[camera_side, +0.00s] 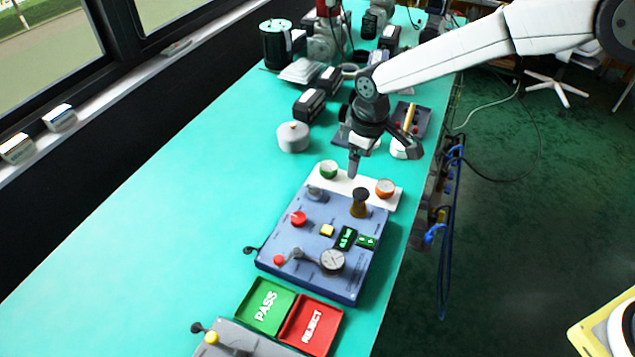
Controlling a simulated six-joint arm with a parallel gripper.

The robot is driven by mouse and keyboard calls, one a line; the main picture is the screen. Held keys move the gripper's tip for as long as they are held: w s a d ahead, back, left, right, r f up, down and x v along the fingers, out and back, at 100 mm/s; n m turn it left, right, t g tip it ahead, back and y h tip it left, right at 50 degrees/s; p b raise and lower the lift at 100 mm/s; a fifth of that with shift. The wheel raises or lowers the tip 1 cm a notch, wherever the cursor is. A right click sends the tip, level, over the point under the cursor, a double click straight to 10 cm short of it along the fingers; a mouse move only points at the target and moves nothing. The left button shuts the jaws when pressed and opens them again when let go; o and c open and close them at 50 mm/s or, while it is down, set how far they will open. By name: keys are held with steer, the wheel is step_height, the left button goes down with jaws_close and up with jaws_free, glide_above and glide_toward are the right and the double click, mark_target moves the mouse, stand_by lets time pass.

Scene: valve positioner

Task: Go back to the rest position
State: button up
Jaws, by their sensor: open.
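My gripper (354,163) hangs from the arm over the turquoise bench, pointing down above the back edge of the white strip. It is small in this view and I see nothing between its fingers. The blue-grey valve positioner panel (275,243) lies below and in front of it. On the panel are a red knob (298,218), a yellow button (327,230), a round gauge (333,261), small green displays (346,237) and a dark and brass knob (360,203). My gripper appears apart from all of these.
The white strip (350,184) holds a green cup (328,169) and an orange cup (385,187). A green PASS tray (247,311) and red REJECT tray (297,340) lie in front. A pale round canister (293,138) and dark boxes (309,106) stand behind. The bench's left side is clear.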

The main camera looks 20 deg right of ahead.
steer(key=s+d+r+m+t, duration=0.1)
steer(key=s+d+r+m, duration=0.3)
steer(key=s+d, duration=1.5)
steer(key=s+m, duration=0.2)
steer(key=m, duration=0.1)
steer(key=shift+s+d+m+t, duration=0.3)
steer(key=shift+s+t, duration=0.05)
steer(key=shift+t, duration=0.05)
